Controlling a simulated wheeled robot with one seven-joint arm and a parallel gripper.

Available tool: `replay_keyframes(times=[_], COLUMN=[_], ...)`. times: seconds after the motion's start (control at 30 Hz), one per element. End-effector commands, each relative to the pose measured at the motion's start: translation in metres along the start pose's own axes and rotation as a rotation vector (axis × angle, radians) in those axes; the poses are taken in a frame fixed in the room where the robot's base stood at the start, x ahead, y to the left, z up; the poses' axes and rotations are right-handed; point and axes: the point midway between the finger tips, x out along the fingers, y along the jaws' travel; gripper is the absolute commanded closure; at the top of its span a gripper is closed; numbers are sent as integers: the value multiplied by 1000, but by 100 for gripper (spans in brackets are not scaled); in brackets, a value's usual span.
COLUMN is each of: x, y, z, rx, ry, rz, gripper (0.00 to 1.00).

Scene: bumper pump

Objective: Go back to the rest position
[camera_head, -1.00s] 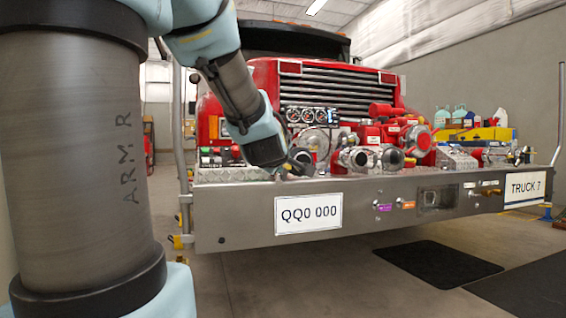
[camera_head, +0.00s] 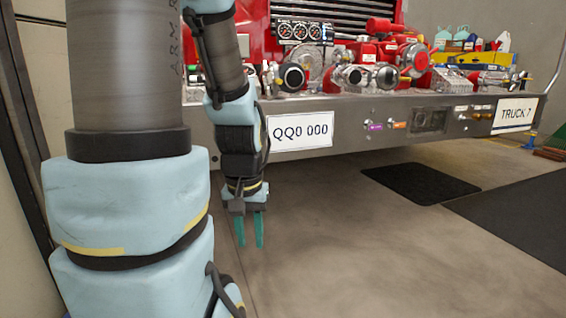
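My gripper (camera_head: 249,242) hangs down in front of the truck bumper (camera_head: 350,139), left of the picture's middle. Its two teal fingers point at the floor with a narrow gap between them, and nothing shows in that gap. The fingers are below the bumper's lower edge and look clear of the floor. My arm covers the bumper's left part.
The red fire truck pump (camera_head: 375,52) with gauges and capped outlets sits on the bumper. A plate reading QQ0 000 (camera_head: 300,131) is right beside my arm. Dark mats (camera_head: 420,184) lie on the floor at right. The floor (camera_head: 350,260) in front is clear.

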Motion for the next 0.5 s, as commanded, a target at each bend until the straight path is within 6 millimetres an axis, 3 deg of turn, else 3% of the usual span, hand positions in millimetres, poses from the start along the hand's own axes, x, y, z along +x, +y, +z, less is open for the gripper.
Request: replay_keyframes(times=[0.03,0.27,0.5], x=[-21,-70,-140], y=[0,1,1], z=[-5,-12,-22], rx=[-4,-9,-10], ry=[9,15,17], rz=[1,1,2], gripper=[68,68,68])
